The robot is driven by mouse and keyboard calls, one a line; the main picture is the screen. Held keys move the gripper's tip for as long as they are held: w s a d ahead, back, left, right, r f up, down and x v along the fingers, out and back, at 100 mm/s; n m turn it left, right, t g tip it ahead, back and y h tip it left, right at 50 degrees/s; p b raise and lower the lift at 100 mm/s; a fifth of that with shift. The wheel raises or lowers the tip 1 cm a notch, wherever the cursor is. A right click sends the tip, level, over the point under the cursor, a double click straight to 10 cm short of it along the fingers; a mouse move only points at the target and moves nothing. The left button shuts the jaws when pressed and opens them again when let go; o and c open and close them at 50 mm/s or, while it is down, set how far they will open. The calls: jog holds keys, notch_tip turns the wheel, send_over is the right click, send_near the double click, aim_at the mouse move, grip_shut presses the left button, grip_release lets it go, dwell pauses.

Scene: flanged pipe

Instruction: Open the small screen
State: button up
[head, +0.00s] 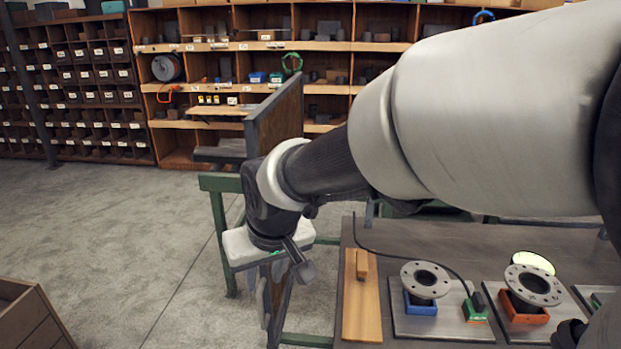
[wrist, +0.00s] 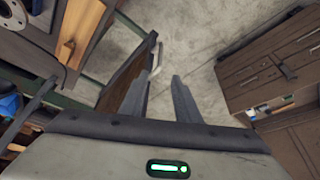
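A small brown panel, which looks like the small screen (wrist: 126,72), stands on edge beside the green frame in the wrist view. A pale curved handle (wrist: 153,48) is at its upper right edge. My gripper (wrist: 160,76) is open, with nothing seen between its fingers. Its left finger overlaps the panel's edge just below the handle; I cannot tell whether they touch. In the head view my gripper (head: 271,292) points down left of the workbench, and most of the small panel is hidden behind it.
The workbench (head: 390,238) holds flanges (head: 426,279) on coloured stands and a wooden strip (head: 361,305). A taller brown panel (head: 278,112) stands behind my wrist. Brown drawer cabinets (wrist: 272,62) are at the right in the wrist view. Grey floor (head: 120,235) is open at left.

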aim_at(261, 301)
jog(key=x, duration=1.4)
jog(key=shift+a+f, duration=0.1)
jog(key=shift+f, duration=0.15)
grip_shut()
